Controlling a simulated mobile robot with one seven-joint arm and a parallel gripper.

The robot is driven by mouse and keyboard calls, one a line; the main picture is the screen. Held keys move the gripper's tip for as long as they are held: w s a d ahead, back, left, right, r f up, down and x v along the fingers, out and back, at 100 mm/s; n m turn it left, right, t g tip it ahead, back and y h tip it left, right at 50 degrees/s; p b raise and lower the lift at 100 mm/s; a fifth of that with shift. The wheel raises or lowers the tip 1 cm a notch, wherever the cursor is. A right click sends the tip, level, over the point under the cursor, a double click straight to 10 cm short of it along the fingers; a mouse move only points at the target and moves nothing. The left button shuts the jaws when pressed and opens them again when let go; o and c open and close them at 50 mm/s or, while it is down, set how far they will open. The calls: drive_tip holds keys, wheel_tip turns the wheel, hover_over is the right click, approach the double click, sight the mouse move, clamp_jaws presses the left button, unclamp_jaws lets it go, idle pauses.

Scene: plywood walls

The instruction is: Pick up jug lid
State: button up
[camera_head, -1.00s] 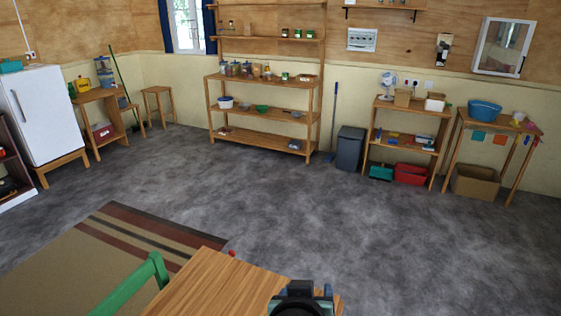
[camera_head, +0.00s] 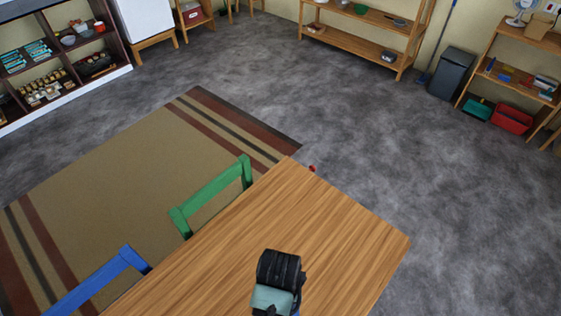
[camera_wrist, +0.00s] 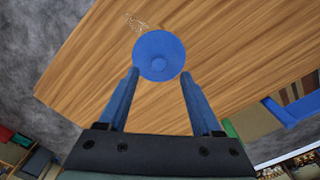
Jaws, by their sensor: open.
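A round blue lid with a small knob (camera_wrist: 159,50) shows in the wrist view, over the wooden table top. I cannot tell whether it lies on the table or on a jug beneath it. My gripper (camera_wrist: 160,78) is open, with its two blue fingers apart on either side of the lid's near edge. Nothing is held between them.
A thin wire-like item (camera_wrist: 136,22) lies on the table beyond the lid. A green chair (camera_head: 212,195) and a blue chair (camera_head: 98,281) stand at the table's left side on a striped rug (camera_head: 120,165).

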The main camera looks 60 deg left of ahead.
drive_tip(key=shift+w+f+p, duration=0.1)
drive_tip(key=shift+f+p, duration=0.55)
drive_tip(key=shift+f, duration=1.9)
drive_tip(key=shift+c, duration=0.3)
clamp_jaws()
